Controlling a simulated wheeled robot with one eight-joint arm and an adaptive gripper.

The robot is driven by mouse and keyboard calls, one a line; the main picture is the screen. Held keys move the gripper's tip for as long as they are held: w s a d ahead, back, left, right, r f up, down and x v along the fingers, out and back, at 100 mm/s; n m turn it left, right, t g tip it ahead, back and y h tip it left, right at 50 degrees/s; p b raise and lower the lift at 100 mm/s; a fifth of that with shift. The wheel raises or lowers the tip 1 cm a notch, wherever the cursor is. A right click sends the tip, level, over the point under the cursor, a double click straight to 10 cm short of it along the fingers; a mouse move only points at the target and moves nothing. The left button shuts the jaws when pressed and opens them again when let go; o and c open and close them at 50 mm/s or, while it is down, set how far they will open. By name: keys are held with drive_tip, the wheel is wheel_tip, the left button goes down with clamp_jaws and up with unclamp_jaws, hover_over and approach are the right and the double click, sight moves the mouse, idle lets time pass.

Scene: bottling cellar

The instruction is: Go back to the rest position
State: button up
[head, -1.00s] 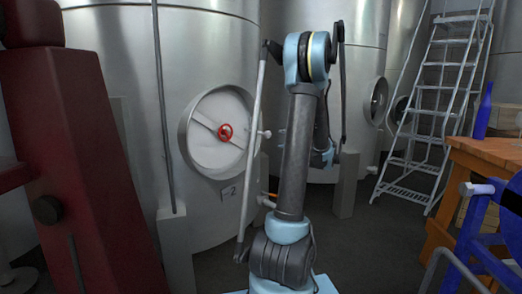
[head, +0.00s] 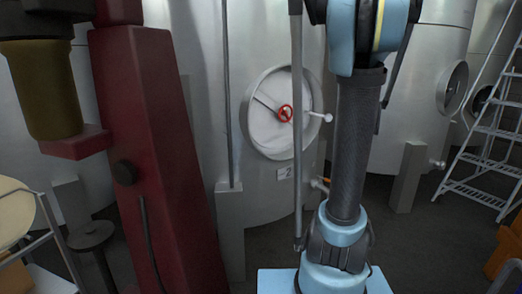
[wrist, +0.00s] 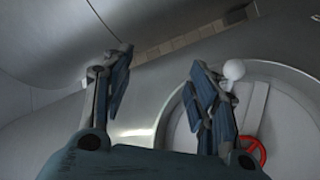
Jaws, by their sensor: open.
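My gripper (wrist: 160,75) shows in the wrist view with its two blue-grey fingers spread apart and nothing between them. Behind it are the curved steel tank wall and a round tank door (wrist: 285,105) with a red handwheel (wrist: 252,150). In the head view my arm stands upright in front of the same door (head: 262,125), and its top runs out of the picture. My gripper does not show there.
A dark red machine (head: 150,150) stands at the left, with a round-topped stand (head: 14,218) before it. Steel tanks (head: 200,60) line the back. A white ladder (head: 492,135) stands at the right. Dark floor is open between the arm and the ladder.

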drive_tip(key=s+a+f+m+g+y, duration=0.2)
drive_tip(key=s+a+f+g, duration=0.3)
drive_tip(key=s, duration=0.7)
drive_tip(key=s+a+f+m+g+y, duration=0.2)
drive_tip(key=s+a+f+g, duration=0.3)
drive_tip(key=s+a+f, duration=0.4)
drive_tip(key=s+a+f+m+g+y, duration=0.1)
drive_tip(key=s+a+f+g, duration=0.4)
drive_tip(key=s+f, duration=1)
drive_tip(key=shift+s+a+m+y, duration=0.4)
drive_tip(key=shift+s+a+m, duration=0.45)
drive_tip(key=shift+a, duration=0.2)
drive_tip(key=shift+w+f+g, duration=0.15)
drive_tip(key=shift+w+g, duration=0.15)
drive_tip(key=shift+w, duration=0.15)
